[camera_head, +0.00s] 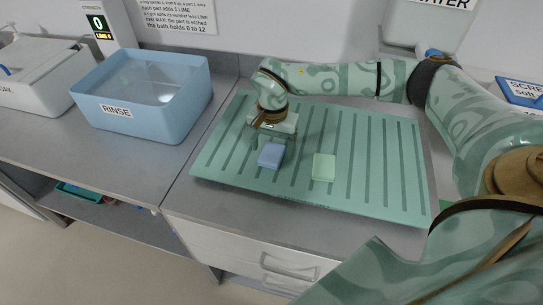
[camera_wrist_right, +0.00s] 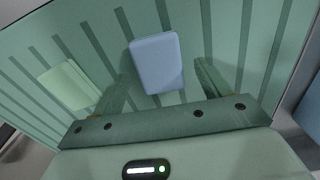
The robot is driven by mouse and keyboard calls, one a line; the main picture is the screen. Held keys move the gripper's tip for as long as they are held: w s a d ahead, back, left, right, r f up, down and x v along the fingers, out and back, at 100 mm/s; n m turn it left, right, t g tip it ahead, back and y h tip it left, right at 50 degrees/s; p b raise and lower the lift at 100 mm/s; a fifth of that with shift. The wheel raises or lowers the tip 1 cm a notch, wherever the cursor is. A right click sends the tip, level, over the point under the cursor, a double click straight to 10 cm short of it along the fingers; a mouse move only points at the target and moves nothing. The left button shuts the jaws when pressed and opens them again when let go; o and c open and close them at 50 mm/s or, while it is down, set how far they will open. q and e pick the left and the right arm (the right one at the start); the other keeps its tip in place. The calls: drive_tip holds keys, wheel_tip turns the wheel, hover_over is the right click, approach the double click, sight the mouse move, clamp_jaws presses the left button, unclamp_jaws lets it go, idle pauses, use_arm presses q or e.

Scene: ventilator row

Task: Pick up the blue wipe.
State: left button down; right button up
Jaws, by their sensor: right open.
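The blue wipe (camera_head: 271,155) is a small rounded block lying on the green ribbed mat (camera_head: 386,150) in the head view. In the right wrist view the blue wipe (camera_wrist_right: 157,63) lies ahead of and between the fingers. My right gripper (camera_head: 272,140) is right behind it in the head view, pointing down. In the wrist view my right gripper (camera_wrist_right: 165,82) is open, with one finger on each side of the wipe, and no grip on it shows. Whether a finger touches it I cannot tell. My left gripper is not in view.
A pale green wipe (camera_head: 324,167) lies on the mat to the right of the blue one; it also shows in the wrist view (camera_wrist_right: 69,85). A blue RINSE basin (camera_head: 186,112) stands left of the mat. The counter's front edge runs below the mat.

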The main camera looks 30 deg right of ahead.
drive_tip(key=shift+f, duration=0.7)
drive_tip(key=shift+r, duration=0.1)
drive_tip(key=c, duration=1.1)
drive_tip(key=shift+o, duration=0.2)
drive_tip(key=shift+r, duration=0.3)
wheel_tip(320, 180, up, 2)
drive_tip(key=shift+w+r+p, duration=0.1)
drive_tip(key=shift+r+p, duration=0.15)
drive_tip(key=shift+p, duration=0.2)
drive_tip(key=s+d+r+p, duration=0.2)
drive_tip(key=s+r+p, duration=0.1)
drive_tip(key=s+r, duration=0.7)
drive_tip(key=s, duration=0.4)
